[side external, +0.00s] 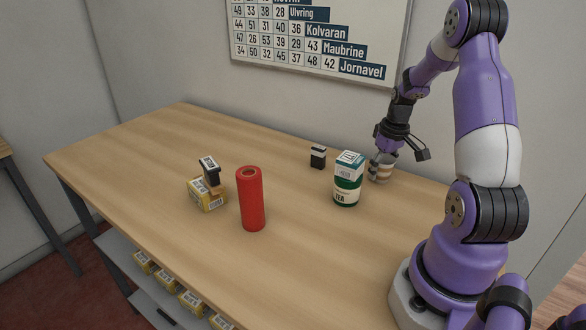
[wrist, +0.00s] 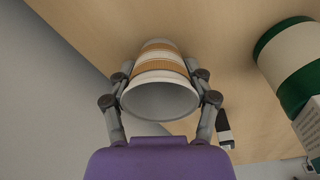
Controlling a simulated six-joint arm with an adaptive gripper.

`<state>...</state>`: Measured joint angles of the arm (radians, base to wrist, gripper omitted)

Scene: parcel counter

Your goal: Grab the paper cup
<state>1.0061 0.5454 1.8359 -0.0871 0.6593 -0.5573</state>
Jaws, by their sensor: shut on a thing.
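The paper cup (wrist: 160,72) is white with tan bands, and its open mouth faces the wrist camera. In the side view the cup (side external: 381,173) stands on the wooden table, just right of the tea box. My gripper (wrist: 160,88) has one finger on each side of the cup and is shut on it. In the side view my gripper (side external: 378,163) reaches down to the cup from above, and part of the cup is hidden behind it. I cannot tell any gap between the cup's base and the table.
A red cylinder (side external: 251,200) and a stamp-like item (side external: 211,176) by a yellow box (side external: 204,197) are farther left. The table's (side external: 300,255) front is clear.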

